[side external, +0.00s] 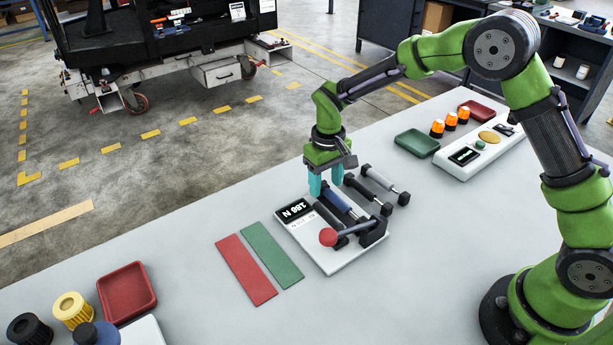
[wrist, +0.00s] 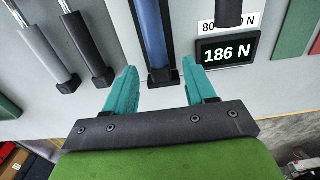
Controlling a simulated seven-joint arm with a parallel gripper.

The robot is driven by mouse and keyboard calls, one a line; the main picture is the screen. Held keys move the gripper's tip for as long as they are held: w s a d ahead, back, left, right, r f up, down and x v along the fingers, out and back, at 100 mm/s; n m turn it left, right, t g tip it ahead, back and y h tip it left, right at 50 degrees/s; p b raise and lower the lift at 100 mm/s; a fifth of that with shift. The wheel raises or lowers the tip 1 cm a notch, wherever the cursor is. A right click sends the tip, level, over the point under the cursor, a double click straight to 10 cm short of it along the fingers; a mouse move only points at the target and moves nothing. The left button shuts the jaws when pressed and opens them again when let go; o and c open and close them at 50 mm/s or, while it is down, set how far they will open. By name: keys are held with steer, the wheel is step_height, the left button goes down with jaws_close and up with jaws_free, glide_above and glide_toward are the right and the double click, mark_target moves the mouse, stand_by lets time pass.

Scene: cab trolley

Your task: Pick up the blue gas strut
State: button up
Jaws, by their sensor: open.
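The blue gas strut (side external: 337,201) lies along the white force tester (side external: 335,263), beside its display (side external: 294,210). In the wrist view the blue strut (wrist: 154,35) runs up the picture, its black end cap between my teal fingertips. My gripper (side external: 326,180) is open and empty over the far end of the strut. It also shows in the wrist view (wrist: 159,72), one finger on each side of the strut. I cannot tell how far the fingertips are above it. The display in the wrist view (wrist: 228,51) reads 186 N.
A black strut (side external: 366,193) and a grey strut (side external: 378,180) lie close to the right. A red knob (side external: 328,237) stands at the tester's near end. Red (side external: 245,270) and green (side external: 272,255) mats lie flat to the left. The table's near middle is clear.

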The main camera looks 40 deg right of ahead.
steer(key=shift+f, duration=0.55)
jaws_close()
steer(key=shift+r, duration=0.15)
